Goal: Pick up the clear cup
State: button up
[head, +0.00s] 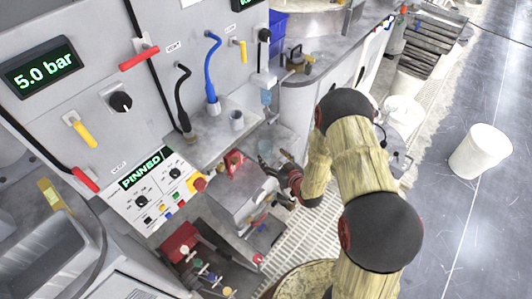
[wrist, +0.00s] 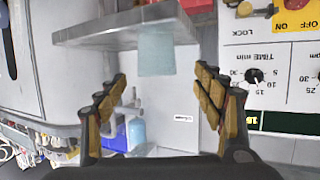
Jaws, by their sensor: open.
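In the wrist view, a pale blue see-through block-like shape, which looks like the clear cup (wrist: 156,55), shows at the edge of a grey shelf (wrist: 90,30). It lies ahead of my gripper (wrist: 166,85), in line with the gap between the fingers and apart from them. My gripper is open with nothing between its fingers. In the head view, my gripper (head: 277,162) is low in front of the grey ledge and partly hidden by my arm. I cannot tell for certain which small vessel there is the cup.
A grey cup-like vessel (head: 237,120) stands on the ledge near blue (head: 212,75) and black hoses. A red-handled fixture (head: 233,160) and the control panel (head: 145,190) are left of my gripper. A blue-filled bottle (wrist: 137,132) shows in the wrist view. A white bucket (head: 482,150) stands right.

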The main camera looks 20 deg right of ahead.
aim_at(262, 144)
jog(key=shift+w+a+r, duration=0.15)
jog(key=shift+w+r, duration=0.1)
jog(key=shift+w, duration=0.35)
jog(key=x, duration=0.2)
jog(key=b+x, duration=0.1)
jog(key=x, duration=0.1)
jog(key=b+x, duration=0.1)
jog(key=x, duration=0.2)
jog(key=shift+d, duration=0.3)
jog(key=shift+c, duration=1.1)
jog(key=c, duration=1)
